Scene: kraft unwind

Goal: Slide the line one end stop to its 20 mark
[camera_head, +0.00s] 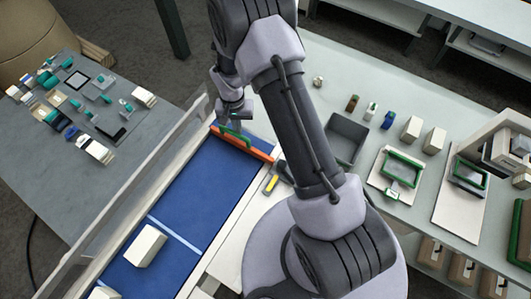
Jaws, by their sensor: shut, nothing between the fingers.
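The end stop is an orange bar (260,154) with a green handle (237,139), lying across the far part of a blue conveyor belt (195,195). My gripper (231,124) is shut and empty, right at the green handle. I cannot tell whether its fingertips touch the handle. My arm hides part of the belt's right side beyond the bar. No 20 mark can be read at this size.
Cream boxes (146,246) lie on the near belt, beyond which a pale line crosses it. A clear side guard (150,190) runs along its left. A yellow-and-dark piece (271,184) sits on the right ledge. A grey bin (346,137) stands on the right bench.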

